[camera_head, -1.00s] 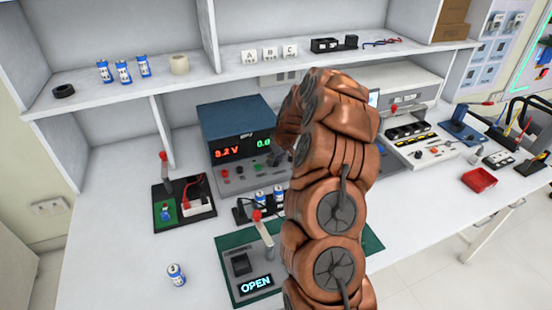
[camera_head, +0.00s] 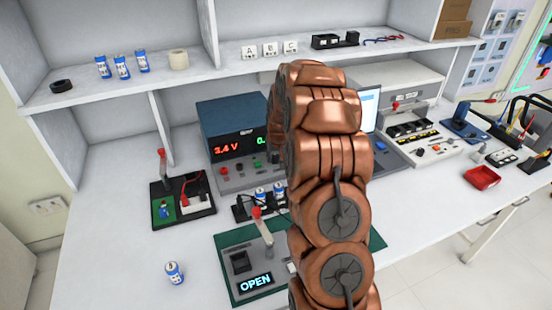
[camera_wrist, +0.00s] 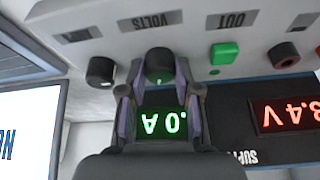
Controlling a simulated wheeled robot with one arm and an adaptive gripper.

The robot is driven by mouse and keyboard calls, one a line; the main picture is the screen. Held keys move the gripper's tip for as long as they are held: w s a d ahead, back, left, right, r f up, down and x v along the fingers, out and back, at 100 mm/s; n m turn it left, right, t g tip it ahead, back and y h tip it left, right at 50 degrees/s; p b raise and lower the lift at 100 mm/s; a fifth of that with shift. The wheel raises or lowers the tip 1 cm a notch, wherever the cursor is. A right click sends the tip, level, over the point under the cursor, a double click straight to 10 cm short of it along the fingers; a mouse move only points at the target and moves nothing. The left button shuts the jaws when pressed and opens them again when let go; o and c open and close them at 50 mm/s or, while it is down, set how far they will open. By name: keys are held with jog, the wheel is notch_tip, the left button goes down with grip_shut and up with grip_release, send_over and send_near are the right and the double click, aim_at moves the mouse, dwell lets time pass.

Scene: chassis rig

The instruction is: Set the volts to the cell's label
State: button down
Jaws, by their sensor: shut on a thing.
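The dark blue power supply (camera_head: 225,120) stands on the bench, its red display (camera_head: 227,147) reading 3.4 V. In the wrist view the picture is inverted; the red display (camera_wrist: 285,114) and a green current display (camera_wrist: 162,124) show there. My gripper (camera_wrist: 160,72) is shut on the black volts knob (camera_wrist: 160,62), one finger on each side, below the VOLTS label (camera_wrist: 150,22). In the head view my arm hides the gripper and knob. A blue and white cell (camera_head: 174,273) stands alone at the front left; its label is too small to read.
A green fixture with an OPEN display (camera_head: 255,282) and a lever (camera_head: 262,232) lies in front of the supply. Cells (camera_head: 262,194) stand in a black holder behind it. A second black knob (camera_wrist: 101,70) is close beside my gripper. A laptop (camera_head: 369,108) is right of my arm.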

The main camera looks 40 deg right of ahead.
jog(key=shift+w+m+h+b, duration=0.1)
jog(key=shift+m+h+b, duration=0.4)
jog(key=shift+m+b, duration=0.8)
jog(key=shift+m, duration=0.4)
jog(key=c, duration=0.8)
grip_release()
jog(key=v, duration=1.2)
jog(key=shift+w+a+r, duration=0.1)
jog(key=shift+w+a, duration=0.05)
jog(key=shift+w, duration=0.05)
jog(key=shift+g, duration=0.3)
